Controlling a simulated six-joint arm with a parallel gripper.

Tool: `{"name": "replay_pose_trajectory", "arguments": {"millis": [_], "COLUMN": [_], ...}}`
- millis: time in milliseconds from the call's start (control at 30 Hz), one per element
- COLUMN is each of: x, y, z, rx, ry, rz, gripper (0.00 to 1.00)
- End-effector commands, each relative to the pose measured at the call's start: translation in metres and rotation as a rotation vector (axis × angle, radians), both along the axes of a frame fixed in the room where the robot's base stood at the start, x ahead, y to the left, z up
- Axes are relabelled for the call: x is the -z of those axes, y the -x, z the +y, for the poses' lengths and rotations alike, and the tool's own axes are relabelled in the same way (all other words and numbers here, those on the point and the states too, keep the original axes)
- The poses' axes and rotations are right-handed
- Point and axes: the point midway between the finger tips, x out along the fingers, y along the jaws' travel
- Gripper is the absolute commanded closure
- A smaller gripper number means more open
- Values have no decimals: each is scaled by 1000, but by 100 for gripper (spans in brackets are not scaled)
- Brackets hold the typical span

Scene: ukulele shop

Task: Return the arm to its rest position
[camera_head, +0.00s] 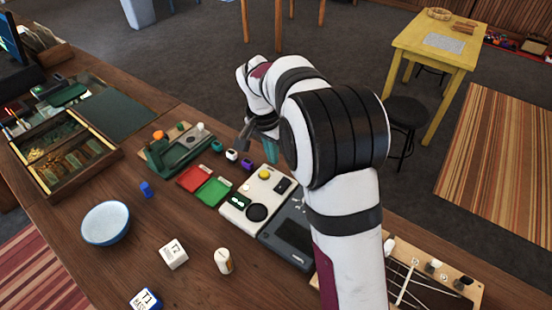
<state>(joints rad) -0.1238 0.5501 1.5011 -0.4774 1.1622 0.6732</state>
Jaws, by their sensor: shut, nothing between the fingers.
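My arm, white with black bands, rises from the bottom right and bends over the wooden bench (190,225). My gripper (240,150) is at its far end, above the back part of the bench near some small coloured pieces. The fingers are small and dark in this view. They are shut with nothing seen between them. Part of the gripper is hidden behind the wrist and forearm.
Under and beside the arm are a white device (257,196) with a yellow button, a red tray (194,178), a green tray (214,192) and a green stand (180,148). A bowl (106,223), white block (173,254) and cylinder (223,261) stand in front. Strung instrument parts (440,280) lie right.

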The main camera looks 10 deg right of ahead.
Motion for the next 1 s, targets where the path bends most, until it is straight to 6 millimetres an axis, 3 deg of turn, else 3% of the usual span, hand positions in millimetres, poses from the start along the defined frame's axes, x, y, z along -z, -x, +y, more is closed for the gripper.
{"name": "replay_pose_trajectory", "arguments": {"millis": [433, 533, 567, 667, 700, 800, 900, 1000], "x": [-1, -16, -26, -58, -65, -67, -56, -46], "y": [1, 22, 37, 120, 157, 242, 302, 332], "z": [0, -3, -5, -10, -11, -7, 0, 5], "rx": [0, -16, -29, -96, -130, -206, -267, -301], "ry": [-1, -14, -24, -79, -105, -172, -224, -255], "rz": [1, 12, 20, 62, 79, 110, 125, 131], "gripper": [100, 100, 100, 100, 100, 100, 100, 100]}}
